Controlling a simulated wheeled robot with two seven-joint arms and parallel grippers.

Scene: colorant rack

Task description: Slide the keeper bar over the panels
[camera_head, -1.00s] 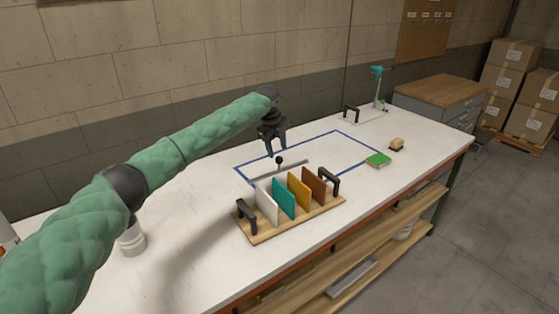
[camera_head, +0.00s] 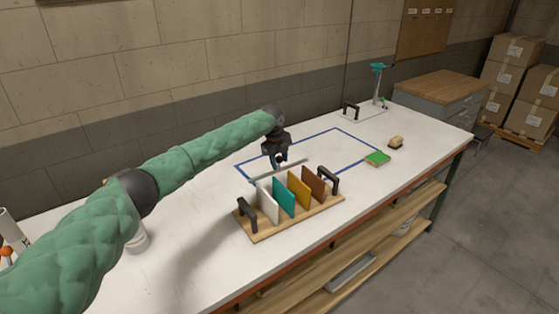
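The keeper bar (camera_head: 296,167) is a thin grey bar with a dark round knob, lying behind the rack, partly inside the blue outline. My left gripper (camera_head: 278,161) is down at the knob, its fingers apart on either side of it; contact is too small to tell. The wooden rack (camera_head: 262,234) has a black handle at each end. In it stand a white panel (camera_head: 267,202), a teal panel (camera_head: 284,198), an ochre panel (camera_head: 299,190) and a brown panel (camera_head: 314,184), upright and side by side. My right gripper is out of view.
A green block (camera_head: 377,158) and a small tan-topped object (camera_head: 396,142) are to the right on the white table (camera_head: 345,215). A black handle (camera_head: 351,110) and a teal-topped stand (camera_head: 377,85) are at the back. A white container (camera_head: 138,240) stands at left, near my arm.

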